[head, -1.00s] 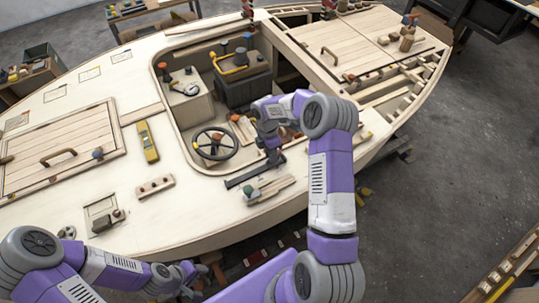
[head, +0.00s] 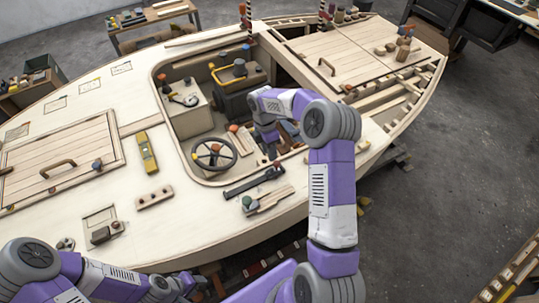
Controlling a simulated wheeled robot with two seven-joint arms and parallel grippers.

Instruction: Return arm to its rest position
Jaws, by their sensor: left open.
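My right arm (head: 331,190) rises from the bottom, bends at the elbow and reaches over the near side of the cockpit. Its wrist (head: 270,101) is above the cockpit's right part. My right gripper (head: 268,138) points down there, and its fingertips are hard to make out among the cockpit parts. My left arm (head: 105,278) lies low along the bottom left edge, outside the hull. My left gripper (head: 192,287) is open, apart from the hull's near side, and partly cut off by the frame.
The plywood hull (head: 165,222) fills the middle. Its cockpit holds a steering wheel (head: 214,154) and a console (head: 186,103). A black bar (head: 252,181) and a small wooden block with a green knob (head: 266,201) lie on the near deck. Grey floor (head: 440,190) is clear at right.

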